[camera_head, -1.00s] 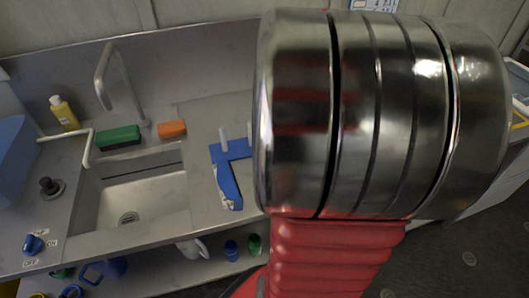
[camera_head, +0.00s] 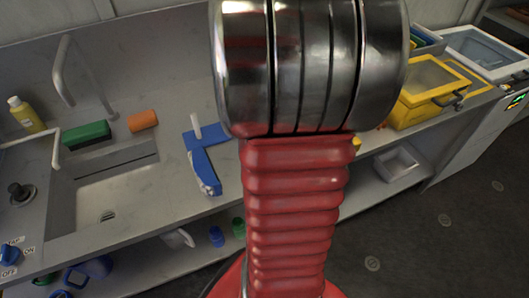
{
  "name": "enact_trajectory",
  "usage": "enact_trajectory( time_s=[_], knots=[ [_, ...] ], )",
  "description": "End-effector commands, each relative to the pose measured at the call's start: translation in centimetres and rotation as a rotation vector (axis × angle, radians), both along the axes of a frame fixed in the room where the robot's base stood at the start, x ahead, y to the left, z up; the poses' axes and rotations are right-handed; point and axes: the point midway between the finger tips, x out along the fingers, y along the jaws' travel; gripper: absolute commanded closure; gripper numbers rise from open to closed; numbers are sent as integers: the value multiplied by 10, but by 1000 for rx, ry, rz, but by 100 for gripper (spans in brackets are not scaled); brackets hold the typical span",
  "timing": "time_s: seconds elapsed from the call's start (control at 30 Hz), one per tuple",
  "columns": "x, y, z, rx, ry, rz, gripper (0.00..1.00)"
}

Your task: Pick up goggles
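I cannot make out any goggles in this view. My arm, with red ribbed and shiny metal links, stands in the middle and hides part of the counter behind it. My gripper is not in view, so I cannot see whether it holds anything. A blue angled object (camera_head: 205,163) with a pale patterned end lies on the counter just left of my arm; I cannot tell exactly what it is.
A yellow clear-lidded box (camera_head: 428,92) and a white tray (camera_head: 398,164) are at right. Open floor lies at lower right.

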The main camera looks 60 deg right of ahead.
Motion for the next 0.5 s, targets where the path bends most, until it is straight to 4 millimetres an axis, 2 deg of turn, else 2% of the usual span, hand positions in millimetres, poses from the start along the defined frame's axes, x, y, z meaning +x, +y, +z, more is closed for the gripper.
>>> enact_trajectory(
  time_s=[0.13,0.5],
  knots=[
    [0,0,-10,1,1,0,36],
    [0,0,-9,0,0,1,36]
  ],
)
